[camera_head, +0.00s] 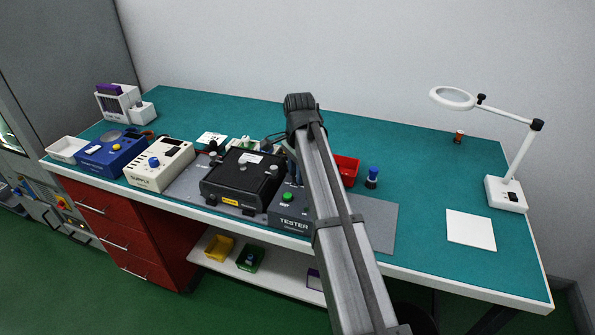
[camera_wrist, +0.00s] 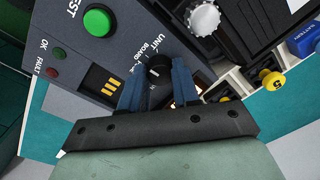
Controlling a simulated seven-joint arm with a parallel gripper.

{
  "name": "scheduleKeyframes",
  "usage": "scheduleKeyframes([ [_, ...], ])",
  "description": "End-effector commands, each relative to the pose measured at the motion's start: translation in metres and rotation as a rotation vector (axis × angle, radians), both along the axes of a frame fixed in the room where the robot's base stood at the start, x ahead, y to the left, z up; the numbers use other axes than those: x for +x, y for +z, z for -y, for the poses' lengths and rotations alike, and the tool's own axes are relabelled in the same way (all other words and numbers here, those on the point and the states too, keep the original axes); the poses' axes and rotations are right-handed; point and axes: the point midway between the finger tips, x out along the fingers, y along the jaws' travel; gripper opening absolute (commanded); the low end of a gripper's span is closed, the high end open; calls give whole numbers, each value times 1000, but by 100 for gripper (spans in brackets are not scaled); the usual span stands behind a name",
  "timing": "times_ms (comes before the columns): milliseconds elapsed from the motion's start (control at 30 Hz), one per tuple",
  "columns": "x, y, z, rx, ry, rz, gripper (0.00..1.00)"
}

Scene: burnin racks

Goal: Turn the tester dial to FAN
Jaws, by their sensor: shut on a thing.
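The tester (camera_head: 288,212) is a grey box near the front edge of the bench, partly behind my arm in the head view. In the wrist view its panel (camera_wrist: 75,45) has a green button (camera_wrist: 97,22) and a black dial (camera_wrist: 158,66). My gripper (camera_wrist: 157,82) has its two blue fingers on either side of the dial, shut on it. The labels UNIT and BOARD show beside the dial. A FAN label is not visible, and the dial's setting cannot be read with certainty. In the head view my arm hides the dial.
A black box (camera_head: 240,182) stands close left of the tester; its pale knob (camera_wrist: 203,18) is near my fingers in the wrist view. A red bin (camera_head: 346,168) and a blue-topped item (camera_head: 372,176) stand behind the tester. The bench's right half is mostly clear.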

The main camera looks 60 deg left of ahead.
Motion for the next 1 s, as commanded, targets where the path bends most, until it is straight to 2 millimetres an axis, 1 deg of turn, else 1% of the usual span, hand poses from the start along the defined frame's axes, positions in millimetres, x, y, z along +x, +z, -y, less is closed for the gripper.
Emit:
scheduleKeyframes([
  [267,0,0,0,0,189,0,0],
  [1000,1,0,-1,2,891,0,0],
])
